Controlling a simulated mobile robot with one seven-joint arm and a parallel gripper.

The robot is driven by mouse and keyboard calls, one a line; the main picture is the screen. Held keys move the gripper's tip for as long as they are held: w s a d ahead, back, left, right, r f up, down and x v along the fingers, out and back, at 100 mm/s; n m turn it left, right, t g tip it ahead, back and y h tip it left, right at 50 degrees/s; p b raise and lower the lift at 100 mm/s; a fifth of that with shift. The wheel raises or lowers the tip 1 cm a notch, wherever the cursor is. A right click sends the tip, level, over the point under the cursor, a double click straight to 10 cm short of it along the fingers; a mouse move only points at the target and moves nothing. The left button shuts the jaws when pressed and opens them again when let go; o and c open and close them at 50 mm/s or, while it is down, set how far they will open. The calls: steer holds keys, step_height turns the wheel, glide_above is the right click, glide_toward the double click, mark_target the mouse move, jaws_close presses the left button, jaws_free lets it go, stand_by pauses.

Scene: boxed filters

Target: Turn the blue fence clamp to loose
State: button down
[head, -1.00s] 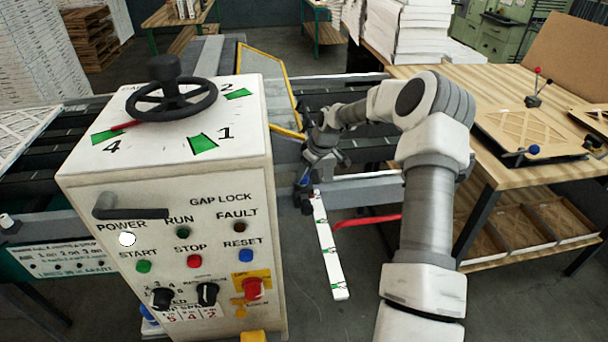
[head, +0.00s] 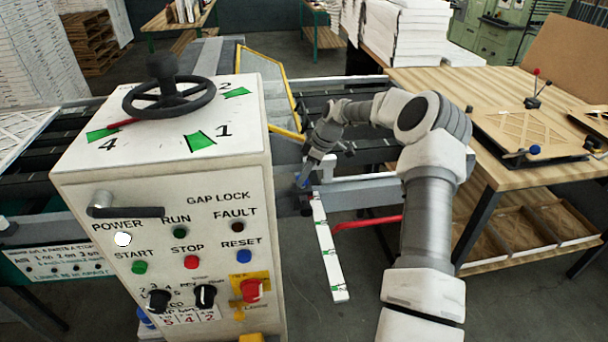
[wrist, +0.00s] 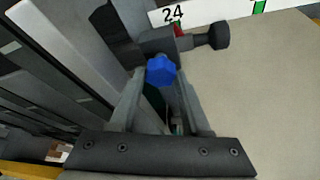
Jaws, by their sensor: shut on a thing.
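The blue fence clamp (wrist: 161,69) is a small faceted blue knob in the upper middle of the wrist view. My gripper (wrist: 158,82) has one finger on each side of it and is shut on it. A dark grey block and rod sit just beyond the knob. In the head view, my gripper (head: 309,172) reaches down to the clamp at the near end of the grey fence rail, and only a little blue (head: 302,180) shows there. The clamp's pointing direction cannot be told.
A white scale bar (head: 328,250) with green marks runs toward me beside a red rod (head: 366,222). The control cabinet (head: 165,190) with its handwheel (head: 169,98) stands close on the left. A wooden workbench (head: 470,88) stands on the right.

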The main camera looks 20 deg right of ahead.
steer(key=shift+c, duration=1.8)
jaws_free()
